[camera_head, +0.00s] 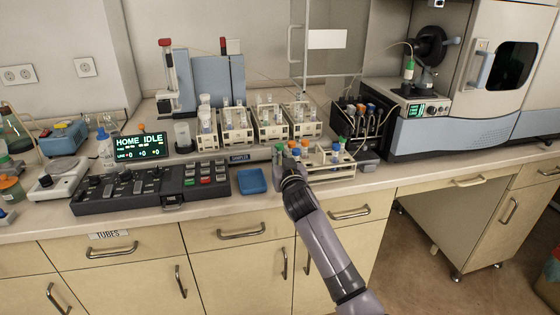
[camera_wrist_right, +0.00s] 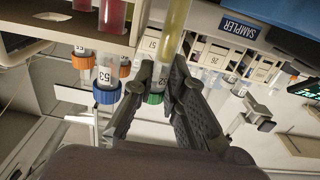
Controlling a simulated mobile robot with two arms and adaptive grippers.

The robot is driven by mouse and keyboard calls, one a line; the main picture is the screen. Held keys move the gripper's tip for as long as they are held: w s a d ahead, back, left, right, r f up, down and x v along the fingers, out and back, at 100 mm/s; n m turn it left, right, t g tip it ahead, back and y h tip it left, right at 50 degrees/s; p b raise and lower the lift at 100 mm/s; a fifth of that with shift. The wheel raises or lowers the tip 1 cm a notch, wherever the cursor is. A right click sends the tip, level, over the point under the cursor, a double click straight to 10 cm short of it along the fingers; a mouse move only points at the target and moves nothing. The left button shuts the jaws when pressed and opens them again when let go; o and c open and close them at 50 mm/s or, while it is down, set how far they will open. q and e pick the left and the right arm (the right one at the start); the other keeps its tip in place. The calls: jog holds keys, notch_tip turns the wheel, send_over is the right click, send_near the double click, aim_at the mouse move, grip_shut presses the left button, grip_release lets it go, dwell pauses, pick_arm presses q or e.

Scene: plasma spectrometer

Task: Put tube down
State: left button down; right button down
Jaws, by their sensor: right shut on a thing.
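My right gripper (camera_head: 288,161) is at the left end of a cream tube rack (camera_head: 338,171) on the bench. In the right wrist view my right gripper (camera_wrist_right: 160,82) has its two fingers closed around a tube (camera_wrist_right: 174,28) with yellow liquid, a green cap and label 52. This tube is beside the rack, close to a blue-capped tube 53 (camera_wrist_right: 107,76) with red liquid. I cannot tell whether the held tube sits in a rack hole. The rack holds several tubes with orange, blue and green caps. My left gripper is not in view.
The sampler (camera_head: 240,157) with several white racks stands behind. A blue tray (camera_head: 252,181) lies left of my gripper. A black rack (camera_head: 363,128) of bottles and the spectrometer (camera_head: 480,130) stand to the right. A control panel (camera_head: 150,187) lies to the left.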

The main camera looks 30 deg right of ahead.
jog(key=shift+f, duration=0.55)
jog(key=c, duration=1.9)
grip_release()
jog(key=shift+f, duration=0.15)
jog(key=v, duration=1.2)
